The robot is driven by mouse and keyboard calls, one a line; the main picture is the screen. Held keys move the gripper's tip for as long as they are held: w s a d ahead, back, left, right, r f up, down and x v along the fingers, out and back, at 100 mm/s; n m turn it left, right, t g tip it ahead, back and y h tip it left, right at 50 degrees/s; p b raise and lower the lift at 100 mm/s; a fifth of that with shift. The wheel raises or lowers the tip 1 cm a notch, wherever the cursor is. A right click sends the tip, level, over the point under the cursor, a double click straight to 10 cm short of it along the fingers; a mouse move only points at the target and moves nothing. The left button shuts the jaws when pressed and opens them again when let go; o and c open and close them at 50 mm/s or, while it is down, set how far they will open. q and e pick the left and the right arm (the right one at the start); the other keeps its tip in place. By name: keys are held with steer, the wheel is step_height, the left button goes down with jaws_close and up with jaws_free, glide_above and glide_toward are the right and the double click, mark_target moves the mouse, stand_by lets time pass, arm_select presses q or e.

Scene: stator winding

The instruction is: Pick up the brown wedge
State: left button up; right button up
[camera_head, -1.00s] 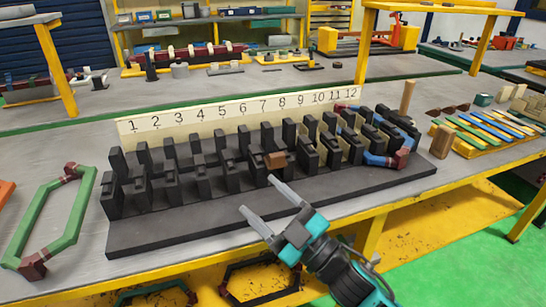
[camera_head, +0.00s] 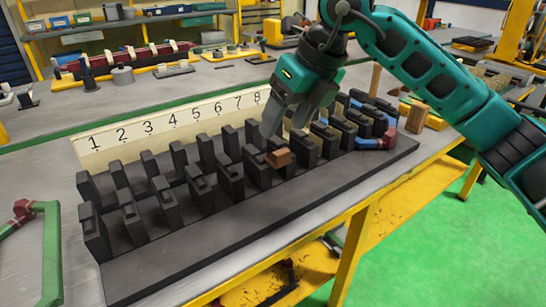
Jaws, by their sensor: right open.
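The brown wedge (camera_head: 279,158) is a small block sitting on top of the front row of black posts, right of the middle of the black stator fixture (camera_head: 215,244). My right gripper (camera_head: 284,126) points down from above, with its grey fingers just behind and above the wedge. It is open, and nothing shows between its fingers. One fingertip looks close to the wedge, but I cannot tell whether it touches. My left gripper is not in view.
A numbered strip (camera_head: 160,127) stands behind the posts; my right arm hides its higher numbers. A green coil (camera_head: 45,250) lies at the left. Blue coil parts with a red-brown end (camera_head: 389,138) sit at the fixture's right end. A wooden block (camera_head: 417,116) stands beyond it.

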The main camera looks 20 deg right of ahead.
steer(key=w+d+r+h, duration=0.1)
steer(key=d+r+h, duration=0.1)
steer(key=d, duration=0.1)
steer(key=m, duration=0.1)
glide_above(281, 152)
steer(key=s+d, duration=0.1)
steer(key=s, duration=0.1)
step_height(281, 152, down, 6)
steer(key=shift+t, duration=0.4)
steer(key=shift+x, duration=3.05)
steer(key=shift+s+a, duration=0.1)
steer(key=shift+s, duration=0.1)
steer(key=c, duration=0.9)
step_height(281, 152, up, 20)
steer(key=shift+p, duration=0.6)
